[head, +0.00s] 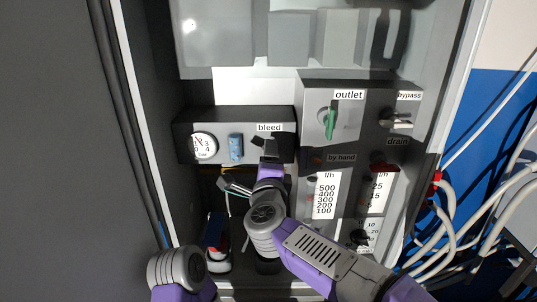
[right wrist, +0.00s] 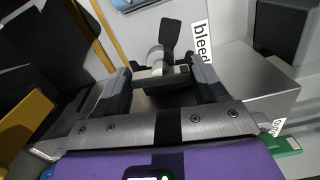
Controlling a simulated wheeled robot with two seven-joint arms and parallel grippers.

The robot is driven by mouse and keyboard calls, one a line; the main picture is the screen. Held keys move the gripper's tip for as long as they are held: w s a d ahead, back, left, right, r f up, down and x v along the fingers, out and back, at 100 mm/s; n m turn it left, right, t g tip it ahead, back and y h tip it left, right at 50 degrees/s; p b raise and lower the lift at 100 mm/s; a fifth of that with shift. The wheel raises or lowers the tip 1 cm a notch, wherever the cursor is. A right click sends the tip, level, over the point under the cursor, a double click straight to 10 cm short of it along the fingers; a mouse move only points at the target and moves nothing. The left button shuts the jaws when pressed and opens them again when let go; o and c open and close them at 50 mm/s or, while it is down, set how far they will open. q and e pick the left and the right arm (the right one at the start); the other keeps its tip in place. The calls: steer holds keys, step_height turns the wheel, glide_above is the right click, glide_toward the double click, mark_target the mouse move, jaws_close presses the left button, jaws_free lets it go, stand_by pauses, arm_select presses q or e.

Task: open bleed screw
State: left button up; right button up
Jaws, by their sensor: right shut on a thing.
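The bleed screw (right wrist: 157,57) shows in the right wrist view as a pale grey round part with a crossbar and a dark flat tab above it, beside the "bleed" label (right wrist: 201,41). My right gripper (right wrist: 162,78) has a finger on each side of the crossbar and is shut on it. In the head view my right gripper (head: 267,148) reaches up to the grey bleed box, just below the "bleed" label (head: 269,128), and hides most of the screw.
A round gauge (head: 204,146) and a blue part (head: 236,147) sit on the bleed box's left. The outlet valve with a green handle (head: 330,123) is to the right. Flow scales (head: 325,195) stand below it. White hoses (head: 450,220) hang at the right.

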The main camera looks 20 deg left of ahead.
steer(key=shift+n+p, duration=0.35)
steer(key=shift+n, duration=0.35)
steer(key=o, duration=1.1)
steer(key=shift+c, duration=0.2)
steer(key=b+v, duration=0.1)
steer(key=v, duration=0.6)
steer(key=shift+s+b, duration=0.3)
steer(key=shift+b, duration=0.05)
